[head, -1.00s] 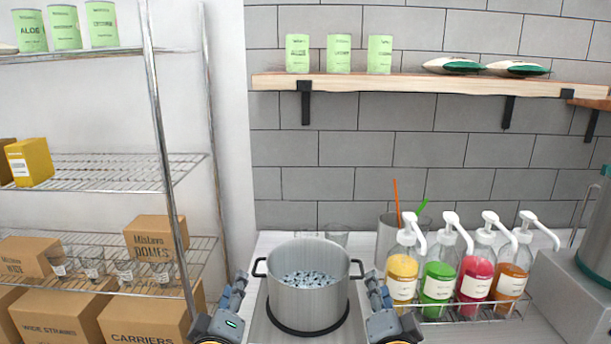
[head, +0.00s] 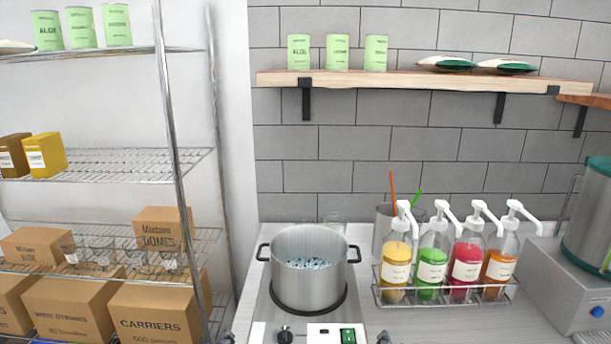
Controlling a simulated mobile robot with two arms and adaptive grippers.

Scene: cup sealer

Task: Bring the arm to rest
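A steel pot (head: 309,284) with two side handles stands on a cooktop (head: 262,335), with dark and pale pieces inside. Only tiny bits of my grippers show at the bottom edge of the head view, the left one (head: 228,338) left of the cooktop and the right one (head: 383,338) right of it. Both are apart from the pot. Their fingers are too cut off to tell open from shut.
Several pump bottles stand in a wire rack (head: 440,301) right of the pot. A grey machine (head: 560,285) is at the far right. A wire shelf unit (head: 120,165) with boxes and glasses fills the left. The front counter (head: 450,328) is clear.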

